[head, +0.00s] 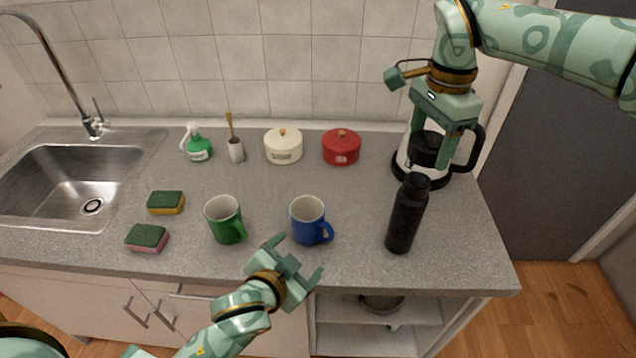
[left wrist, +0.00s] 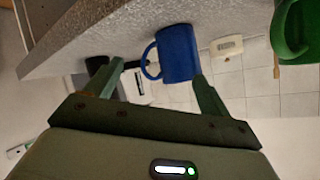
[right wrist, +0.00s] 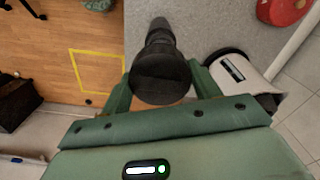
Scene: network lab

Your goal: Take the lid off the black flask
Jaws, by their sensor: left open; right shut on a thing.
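The black flask (head: 404,220) stands upright near the counter's front right, its narrower neck bare at the top. My right gripper (head: 431,148) is shut on a black cylindrical lid (head: 427,150), held just above the flask's mouth and apparently clear of it. In the right wrist view the round lid (right wrist: 160,80) sits between the fingers, with part of the flask (right wrist: 158,38) beyond it. My left gripper (head: 294,260) is open and empty at the counter's front edge, below the blue mug; the left wrist view shows its fingers apart.
A white kettle with black handle (head: 474,150) stands right behind the lid. A blue mug (head: 307,221) and green mug (head: 223,222) stand left of the flask.

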